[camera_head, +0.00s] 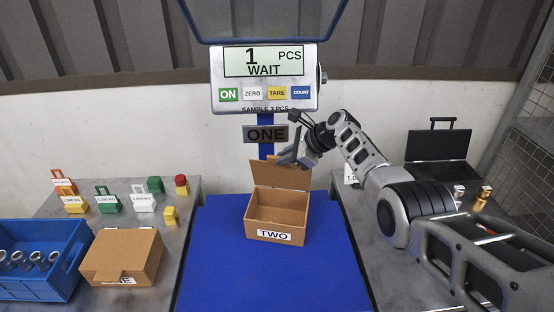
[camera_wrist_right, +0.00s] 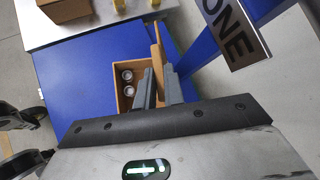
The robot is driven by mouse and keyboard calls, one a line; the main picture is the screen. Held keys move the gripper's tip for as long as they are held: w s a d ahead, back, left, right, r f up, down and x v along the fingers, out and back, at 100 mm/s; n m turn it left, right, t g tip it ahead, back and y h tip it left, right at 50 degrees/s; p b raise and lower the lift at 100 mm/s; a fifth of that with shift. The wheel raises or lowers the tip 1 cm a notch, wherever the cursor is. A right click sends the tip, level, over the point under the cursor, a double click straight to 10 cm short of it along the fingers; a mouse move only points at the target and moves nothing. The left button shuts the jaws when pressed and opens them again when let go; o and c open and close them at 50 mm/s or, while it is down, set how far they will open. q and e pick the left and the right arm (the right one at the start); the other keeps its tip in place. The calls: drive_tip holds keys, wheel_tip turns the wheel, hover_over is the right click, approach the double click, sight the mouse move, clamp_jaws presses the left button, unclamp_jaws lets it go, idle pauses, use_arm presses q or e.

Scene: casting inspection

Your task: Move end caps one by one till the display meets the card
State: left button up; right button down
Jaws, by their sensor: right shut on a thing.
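An open cardboard box labelled TWO (camera_head: 275,236) stands on the blue scale platform (camera_head: 225,275), its lid (camera_head: 280,176) raised at the back. In the right wrist view, two round metal end caps (camera_wrist_right: 128,82) lie inside the box. My right gripper (camera_head: 297,154) is at the raised lid's upper edge; in the wrist view its grey fingers (camera_wrist_right: 161,88) are shut on the lid. The scale display (camera_head: 264,62) reads 1 PCS and WAIT. A grey card reading ONE (camera_head: 266,134) is on the blue post below. My left gripper is not in view.
At left, a blue crate (camera_head: 30,290) holds several metal parts, beside a closed cardboard box (camera_head: 122,255). Coloured weights (camera_head: 108,200) stand behind. At right are an open black case (camera_head: 438,146) and small brass and silver weights (camera_head: 482,196). The platform's front is clear.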

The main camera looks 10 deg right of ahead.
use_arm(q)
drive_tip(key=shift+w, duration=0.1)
use_arm(e)
drive_tip(key=shift+a, duration=0.2)
idle(0.6)
drive_tip(key=c, duration=1.5)
unclamp_jaws()
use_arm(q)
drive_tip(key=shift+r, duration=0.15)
use_arm(e)
drive_tip(key=shift+d+r, duration=0.1)
drive_tip(key=shift+s+d+r+p, duration=0.15)
drive_tip(key=shift+r+p, duration=0.15)
drive_tip(key=shift+p, duration=0.15)
use_arm(q)
drive_tip(key=p, duration=0.1)
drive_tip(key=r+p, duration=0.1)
drive_tip(key=p, duration=0.1)
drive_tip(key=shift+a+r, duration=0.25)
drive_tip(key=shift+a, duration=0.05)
use_arm(e)
drive_tip(key=v, duration=1.5)
drive_tip(key=shift+s+f, duration=0.1)
